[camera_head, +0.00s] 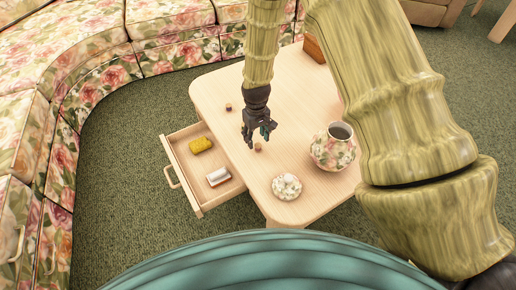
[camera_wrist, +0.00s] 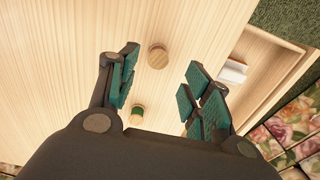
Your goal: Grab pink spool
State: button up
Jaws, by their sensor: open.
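No spool shows a clearly pink thread. A small tan spool (camera_head: 258,146) stands on the table just in front of my gripper; in the wrist view its round wooden top (camera_wrist: 158,56) lies beyond the fingertips, its side colour hard to tell. A spool with a green band (camera_wrist: 137,115) stands nearer, between the fingers in the wrist view, by the left finger; my gripper seems to hide it in the head view. A dark purplish spool (camera_head: 228,106) stands farther back on the left. My gripper (camera_head: 262,133) points down, open and empty, above the table; it also shows in the wrist view (camera_wrist: 158,85).
The light wooden table (camera_head: 300,100) also bears a floral vase (camera_head: 325,153), a floral lidded dish (camera_head: 287,187) and a brown box (camera_head: 314,50). An open drawer (camera_head: 186,178) on the left holds a yellow item (camera_head: 201,144) and a white item (camera_head: 218,176). A floral sofa (camera_head: 100,85) curves behind.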

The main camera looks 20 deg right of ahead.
aim_at(258, 145)
jog(key=shift+s+d+f+b, duration=0.15)
jog(key=shift+f+b, duration=0.5)
jog(key=shift+f, duration=1.9)
jog(key=c, duration=0.8)
